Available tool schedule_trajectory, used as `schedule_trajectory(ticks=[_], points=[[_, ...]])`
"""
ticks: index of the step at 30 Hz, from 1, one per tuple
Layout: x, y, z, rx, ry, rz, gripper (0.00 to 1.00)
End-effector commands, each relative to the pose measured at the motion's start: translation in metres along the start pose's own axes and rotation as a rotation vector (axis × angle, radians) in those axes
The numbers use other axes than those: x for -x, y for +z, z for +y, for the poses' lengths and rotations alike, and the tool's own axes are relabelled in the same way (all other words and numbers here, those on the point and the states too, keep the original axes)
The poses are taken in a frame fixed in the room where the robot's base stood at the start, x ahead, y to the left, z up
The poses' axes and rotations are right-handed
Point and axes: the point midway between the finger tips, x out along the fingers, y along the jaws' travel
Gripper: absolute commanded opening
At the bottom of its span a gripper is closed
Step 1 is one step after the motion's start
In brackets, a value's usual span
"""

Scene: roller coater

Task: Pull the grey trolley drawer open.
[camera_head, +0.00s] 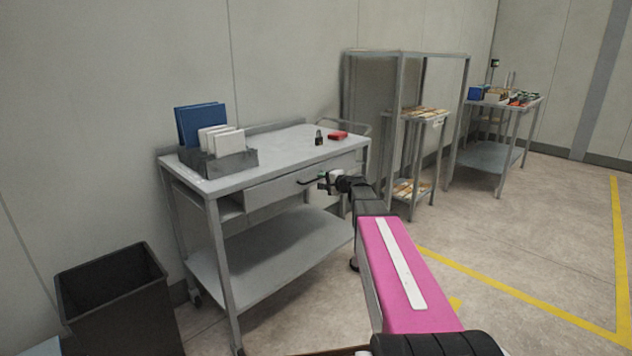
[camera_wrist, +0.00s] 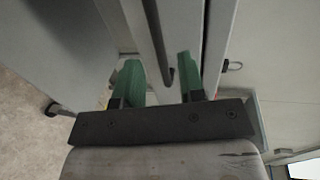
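The grey trolley (camera_head: 285,160) stands against the wall in the head view. Its drawer (camera_head: 280,188) is under the tabletop, with the front looking about flush with the top's edge. A dark handle (camera_head: 309,182) is on the drawer front. My gripper (camera_head: 324,182) is at the handle. In the wrist view, the two green fingers of my gripper (camera_wrist: 160,78) are apart, with the dark end of the handle (camera_wrist: 170,76) in the gap, nearer the right finger. Neither finger appears closed on it, though exact contact is hard to judge.
A grey file holder (camera_head: 218,160) with blue and white folders, a small dark item (camera_head: 319,138) and a red item (camera_head: 338,135) are on the tabletop. A black bin (camera_head: 115,300) stands at left. A frame rack (camera_head: 402,54) is behind right. Floor at right is clear.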

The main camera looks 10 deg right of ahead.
Motion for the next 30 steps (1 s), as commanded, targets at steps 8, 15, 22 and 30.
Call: schedule_trajectory(ticks=[8,15,22,30], points=[[-0.038,-0.001,0.000,0.000,0.001,0.000,0.37],[-0.045,0.000,0.000,0.000,0.001,0.001,0.37],[-0.045,0.000,0.000,0.001,0.001,0.001,0.24],[-0.044,0.000,0.000,0.001,0.001,0.000,0.00]])
